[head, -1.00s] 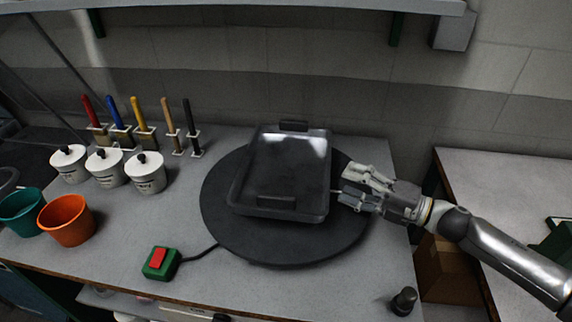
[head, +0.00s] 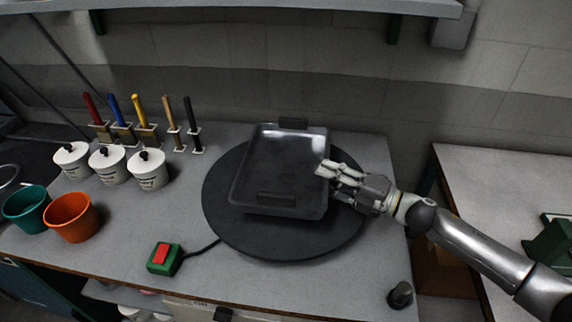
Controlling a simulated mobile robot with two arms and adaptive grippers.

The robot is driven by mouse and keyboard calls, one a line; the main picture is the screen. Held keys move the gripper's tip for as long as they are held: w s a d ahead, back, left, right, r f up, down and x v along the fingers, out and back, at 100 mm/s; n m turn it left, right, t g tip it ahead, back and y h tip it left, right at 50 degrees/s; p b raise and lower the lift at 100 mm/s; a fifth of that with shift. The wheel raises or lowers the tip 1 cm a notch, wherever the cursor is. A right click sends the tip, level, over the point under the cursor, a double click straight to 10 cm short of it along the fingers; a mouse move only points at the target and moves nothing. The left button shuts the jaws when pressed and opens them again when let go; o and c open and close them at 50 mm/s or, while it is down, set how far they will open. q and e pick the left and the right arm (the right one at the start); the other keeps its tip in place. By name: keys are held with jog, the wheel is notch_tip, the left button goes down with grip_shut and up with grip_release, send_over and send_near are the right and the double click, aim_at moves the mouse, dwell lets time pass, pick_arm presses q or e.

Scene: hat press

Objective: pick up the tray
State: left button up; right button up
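The dark grey rectangular tray (head: 281,160) lies on a round black turntable (head: 232,226) on the workbench. It has a black handle at its back edge and another at its front edge. My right gripper (head: 326,178) is at the tray's right rim, with its upper finger reaching over the rim. The lower finger is close to the tray's right side, partly hidden. I cannot tell whether the fingers press on the rim. My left gripper is not in view.
A green box with a red button (head: 164,258) stands front left, its cable running toward the turntable. White lidded pots (head: 148,173), an orange bucket (head: 72,218), a teal bucket (head: 27,210) and upright-handled tools (head: 146,132) fill the left. A black knob (head: 400,295) stands front right.

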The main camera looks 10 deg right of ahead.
grip_shut()
jog(key=shift+r, duration=0.1)
jog(key=shift+r, duration=0.1)
